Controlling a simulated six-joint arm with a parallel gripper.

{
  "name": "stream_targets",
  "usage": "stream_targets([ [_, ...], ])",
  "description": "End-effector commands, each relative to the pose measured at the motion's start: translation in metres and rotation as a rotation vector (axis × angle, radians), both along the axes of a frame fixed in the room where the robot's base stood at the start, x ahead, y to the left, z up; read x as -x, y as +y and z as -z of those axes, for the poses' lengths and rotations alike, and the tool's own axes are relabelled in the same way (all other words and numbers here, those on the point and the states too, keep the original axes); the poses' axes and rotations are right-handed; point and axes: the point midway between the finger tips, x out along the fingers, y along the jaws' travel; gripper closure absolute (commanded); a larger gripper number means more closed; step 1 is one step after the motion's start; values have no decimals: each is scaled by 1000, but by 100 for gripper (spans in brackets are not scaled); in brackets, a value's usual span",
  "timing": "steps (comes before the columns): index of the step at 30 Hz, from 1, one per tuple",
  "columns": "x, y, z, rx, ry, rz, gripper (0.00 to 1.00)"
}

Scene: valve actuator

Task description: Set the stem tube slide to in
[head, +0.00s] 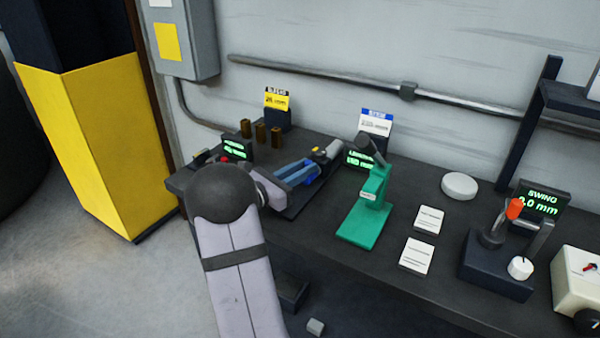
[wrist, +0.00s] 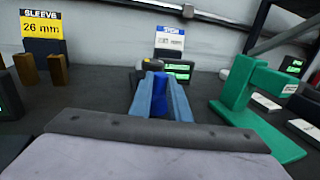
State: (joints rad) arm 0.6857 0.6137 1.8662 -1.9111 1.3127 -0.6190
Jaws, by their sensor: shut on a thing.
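My gripper (head: 318,162) has two light blue fingers and reaches right over the dark bench fixture in the head view. In the wrist view my gripper (wrist: 159,80) points away from the camera. It is shut on a darker blue part (wrist: 159,92), which looks like the stem tube slide; the fingers hide much of it. Just beyond the fingertips is a grey and yellow piece (head: 331,150). A green-lettered display (head: 360,159) stands behind it, partly blocked; it seems to show a length in mm. A blue-headed label card (head: 376,123) stands behind that display.
Brown sleeves (head: 261,133) and a yellow sign (head: 277,99) stand at the back left. White cards (head: 417,256), a white disc (head: 460,186) and a swing fixture (head: 495,265) lie further right.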

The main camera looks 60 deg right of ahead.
Motion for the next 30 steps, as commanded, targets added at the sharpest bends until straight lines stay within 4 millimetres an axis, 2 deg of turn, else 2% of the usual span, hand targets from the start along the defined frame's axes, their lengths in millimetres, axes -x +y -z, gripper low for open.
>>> stream_targets([
  [5,-1,-1,-3,6,-2,-2,100],
  [6,0,-1,-3,6,-2,-2,74],
  [7,0,-1,-3,6,-2,-2,67],
  [8,0,-1,-3,6,-2,-2,65],
  [20,-2,5,-2,3,-1,-2,65],
  [30,-14,47,-1,4,-1,-5,65],
])
